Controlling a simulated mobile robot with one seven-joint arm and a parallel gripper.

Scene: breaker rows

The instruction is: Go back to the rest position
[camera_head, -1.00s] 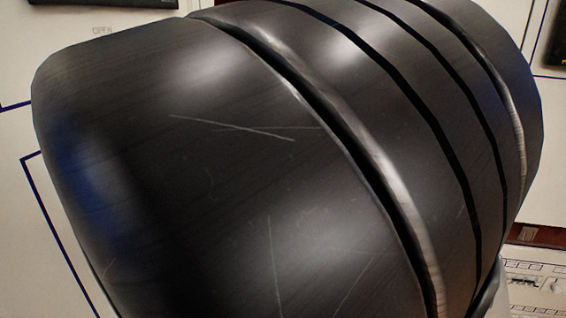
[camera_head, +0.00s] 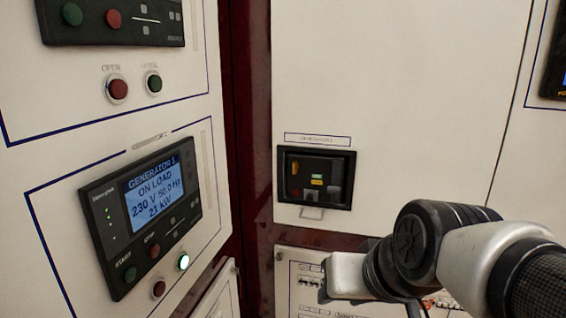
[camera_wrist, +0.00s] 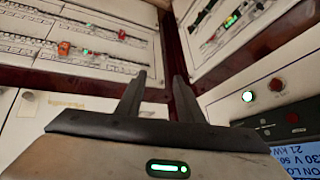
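My gripper (camera_wrist: 160,76) shows in the wrist view with its two dark fingers apart and nothing between them. It is open and empty, in front of the cabinet fronts and touching nothing that I can see. In the head view my arm (camera_head: 415,250) reaches in from the lower right, with black and white links. The fingers cannot be made out there.
A breaker unit (camera_head: 316,178) sits in the middle cabinet. Breaker rows (camera_wrist: 75,42) show upper left in the wrist view. A dark red post (camera_head: 250,120) separates the cabinets.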

